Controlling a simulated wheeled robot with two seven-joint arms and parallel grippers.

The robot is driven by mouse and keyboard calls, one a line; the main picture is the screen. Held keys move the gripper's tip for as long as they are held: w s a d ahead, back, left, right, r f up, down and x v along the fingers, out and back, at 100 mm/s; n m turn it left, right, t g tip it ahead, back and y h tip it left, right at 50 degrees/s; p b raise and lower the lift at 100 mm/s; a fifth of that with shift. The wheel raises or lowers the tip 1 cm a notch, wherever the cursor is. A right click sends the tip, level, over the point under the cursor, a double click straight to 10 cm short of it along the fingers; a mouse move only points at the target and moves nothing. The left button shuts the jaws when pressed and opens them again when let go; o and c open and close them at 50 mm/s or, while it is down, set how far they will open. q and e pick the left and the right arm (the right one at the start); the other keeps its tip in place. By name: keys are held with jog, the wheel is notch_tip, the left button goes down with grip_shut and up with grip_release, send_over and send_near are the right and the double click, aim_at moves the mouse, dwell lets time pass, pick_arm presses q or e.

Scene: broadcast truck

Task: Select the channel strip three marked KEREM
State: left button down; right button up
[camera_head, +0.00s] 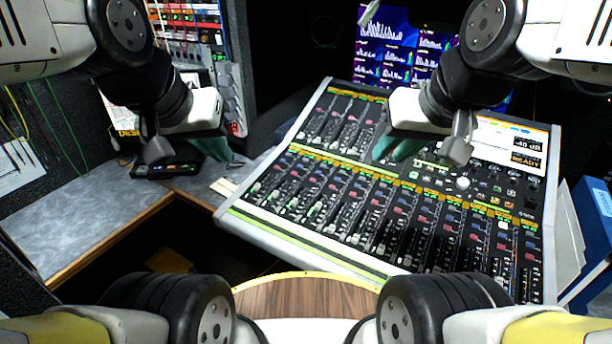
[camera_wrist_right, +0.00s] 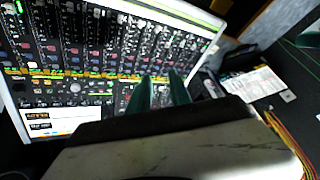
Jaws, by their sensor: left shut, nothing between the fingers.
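The mixing console (camera_head: 340,240) stands tilted in the middle and right of the head view, with rows of channel strips, knobs, coloured buttons and faders. It also shows in the right wrist view (camera_wrist_right: 60,93). The name labels are too small to read, so I cannot tell which strip is marked KEREM. My left gripper (camera_head: 222,153) is shut and empty, left of the console above the grey desk. My right gripper (camera_head: 388,154) is above the console's middle, its teal fingers apart and empty; they also show in the right wrist view (camera_wrist_right: 160,88).
A console screen (camera_head: 508,142) reads READY. Blue monitors (camera_head: 385,48) stand behind. A dark device (camera_head: 166,168) lies on the grey desk (camera_head: 85,215) at the left. A blue binder (camera_head: 592,225) stands at the right edge. A rack (camera_head: 205,50) rises at the back left.

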grip_shut()
dwell(1.4)
